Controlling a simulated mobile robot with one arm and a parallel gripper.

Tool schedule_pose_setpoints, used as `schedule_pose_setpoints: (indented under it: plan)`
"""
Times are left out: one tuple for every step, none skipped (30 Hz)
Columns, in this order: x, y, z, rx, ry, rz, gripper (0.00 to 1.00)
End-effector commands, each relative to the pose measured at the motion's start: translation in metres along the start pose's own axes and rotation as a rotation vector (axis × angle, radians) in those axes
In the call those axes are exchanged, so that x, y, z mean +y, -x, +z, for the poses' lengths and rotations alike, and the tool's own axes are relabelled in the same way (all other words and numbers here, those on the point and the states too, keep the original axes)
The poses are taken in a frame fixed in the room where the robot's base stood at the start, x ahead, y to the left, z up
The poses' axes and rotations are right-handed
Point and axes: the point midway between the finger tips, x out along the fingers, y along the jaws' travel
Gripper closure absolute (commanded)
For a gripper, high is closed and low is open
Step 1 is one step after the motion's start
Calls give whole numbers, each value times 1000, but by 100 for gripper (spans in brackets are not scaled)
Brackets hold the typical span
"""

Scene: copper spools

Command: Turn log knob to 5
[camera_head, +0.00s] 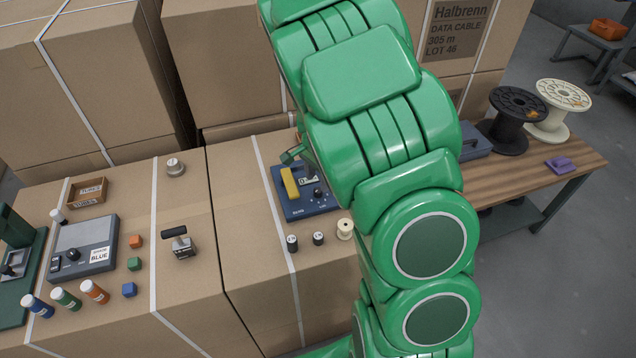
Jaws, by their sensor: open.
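A blue panel box (294,209) lies on the cardboard boxes near the middle of the view. It carries a yellow bar (290,182), a small display (308,180) and a small dark knob (318,193). Its lettering is too small to read, so I cannot tell whether this is the log knob or where it points. My green arm comes down over the box's right side. A part of my gripper (291,156) shows just above the box's far edge; it is open, and the rest is hidden behind the arm. I cannot tell whether it touches the box.
A grey box (96,232) with a dark knob (72,255) and a BLUE label stands at left, with bottles and coloured cubes nearby. A metal piece with a black handle (174,232) stands between. A wooden bench (570,150) holds larger spools.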

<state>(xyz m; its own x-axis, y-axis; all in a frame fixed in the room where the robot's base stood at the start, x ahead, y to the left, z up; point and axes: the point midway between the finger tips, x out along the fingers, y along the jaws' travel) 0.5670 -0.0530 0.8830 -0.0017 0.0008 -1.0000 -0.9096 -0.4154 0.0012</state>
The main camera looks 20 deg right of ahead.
Motion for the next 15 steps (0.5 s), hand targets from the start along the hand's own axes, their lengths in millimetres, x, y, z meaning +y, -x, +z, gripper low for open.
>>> schedule_pose_setpoints:
  plan:
    - [0, 8, -1, 3, 0, -3, 48]
    - [0, 12, -1, 4, 1, -3, 48]
    - [-1, 18, -1, 5, 1, -4, 48]
    - [-1, 22, -1, 5, 1, -4, 48]
    - [-1, 25, -1, 5, 1, -4, 48]
    - [0, 29, 0, 4, 1, -3, 48]
    - [0, 32, 0, 3, 1, -2, 48]
    - [0, 34, 0, 3, 1, -2, 48]
    - [0, 36, 0, 2, 1, -2, 48]
    - [0, 37, 0, 2, 1, -1, 48]
    - [0, 38, 0, 2, 1, -1, 48]
    - [0, 38, 0, 2, 1, -1, 48]
    - [0, 38, 0, 2, 1, -1, 48]
    - [0, 38, 0, 1, 1, -1, 48]
    - [0, 38, 0, 1, 1, -1, 48]
